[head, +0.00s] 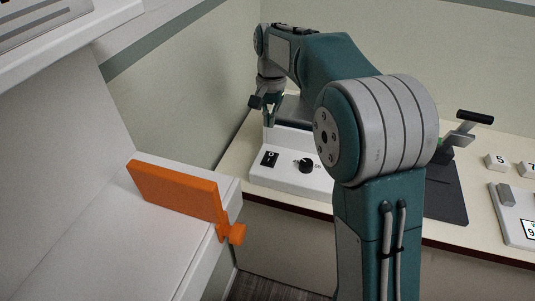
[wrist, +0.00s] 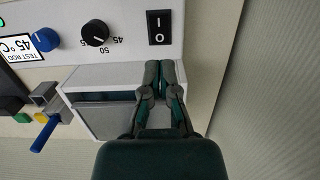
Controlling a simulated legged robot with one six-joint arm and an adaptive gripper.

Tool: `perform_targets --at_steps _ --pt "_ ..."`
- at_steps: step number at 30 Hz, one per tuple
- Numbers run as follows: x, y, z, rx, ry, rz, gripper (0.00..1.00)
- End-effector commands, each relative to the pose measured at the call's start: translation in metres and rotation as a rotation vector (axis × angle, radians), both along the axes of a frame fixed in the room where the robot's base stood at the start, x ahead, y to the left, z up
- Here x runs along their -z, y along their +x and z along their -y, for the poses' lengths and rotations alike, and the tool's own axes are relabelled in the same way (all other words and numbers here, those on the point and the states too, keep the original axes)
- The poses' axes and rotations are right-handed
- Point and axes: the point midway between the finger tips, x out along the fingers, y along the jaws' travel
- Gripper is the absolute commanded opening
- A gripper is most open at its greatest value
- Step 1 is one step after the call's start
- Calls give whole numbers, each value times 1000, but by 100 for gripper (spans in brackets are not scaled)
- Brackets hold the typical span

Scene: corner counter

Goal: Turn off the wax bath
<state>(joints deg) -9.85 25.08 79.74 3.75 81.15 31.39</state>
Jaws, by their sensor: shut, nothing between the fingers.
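The wax bath is a white unit (head: 287,181) on the counter, with a sloped front panel. The panel has a black rocker switch (head: 269,158) marked O and I and a black dial (head: 306,165). In the wrist view the switch (wrist: 159,27) and the dial (wrist: 95,32), with numbers around it, show near the top. Which side of the switch is pressed I cannot tell. My gripper (head: 268,112) is above and behind the switch, apart from it. In the wrist view my gripper (wrist: 165,68) is shut and empty, its tips just below the panel's edge near the switch.
An orange board (head: 178,193) stands on a white ledge at the left. The wrist view shows a blue knob (wrist: 45,40) beside a TEST ROD 45 °C label (wrist: 18,47).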

Motion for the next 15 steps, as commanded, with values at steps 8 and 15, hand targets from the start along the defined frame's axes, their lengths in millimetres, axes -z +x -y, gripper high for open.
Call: perform_targets --at_steps 8,15 --pt "53 -7 -2 0 0 -3 0" --pt "94 -11 -4 0 0 -2 0"
